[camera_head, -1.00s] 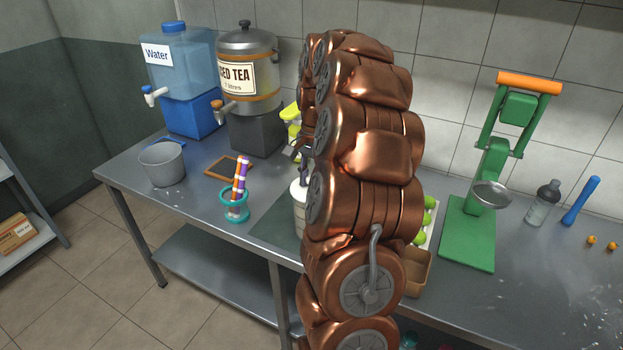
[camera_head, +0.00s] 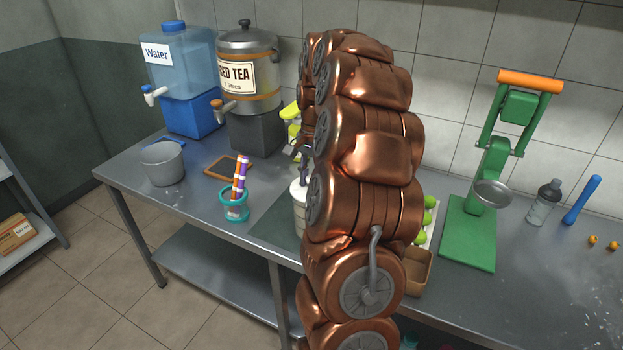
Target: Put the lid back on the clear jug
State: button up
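A pale, whitish container (camera_head: 299,222) stands on the counter just left of my copper arm, which covers its right part. It may be the clear jug, but I cannot tell for certain. Its white top (camera_head: 298,187) looks like a lid; how it is seated is hidden. My gripper (camera_head: 304,172) shows only as a small dark piece above this white top, at the arm's left edge. Its fingertips are mostly hidden, so I cannot tell whether it is open, shut or touching the top.
A teal cup with straws (camera_head: 235,207) stands left of the container. A grey pot (camera_head: 162,164), water dispenser (camera_head: 187,60) and iced tea urn (camera_head: 250,100) are further left. The green press (camera_head: 468,235), a shaker bottle (camera_head: 544,203) and a blue stick (camera_head: 581,200) are right.

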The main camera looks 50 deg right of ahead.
dwell(0.3)
jog(key=o, duration=1.1)
jog(key=shift+o, duration=0.3)
jog(key=o, duration=0.4)
jog(key=shift+r+p, duration=0.7)
jog(key=shift+r, duration=2.8)
jog(key=shift+c, duration=0.3)
grip_shut()
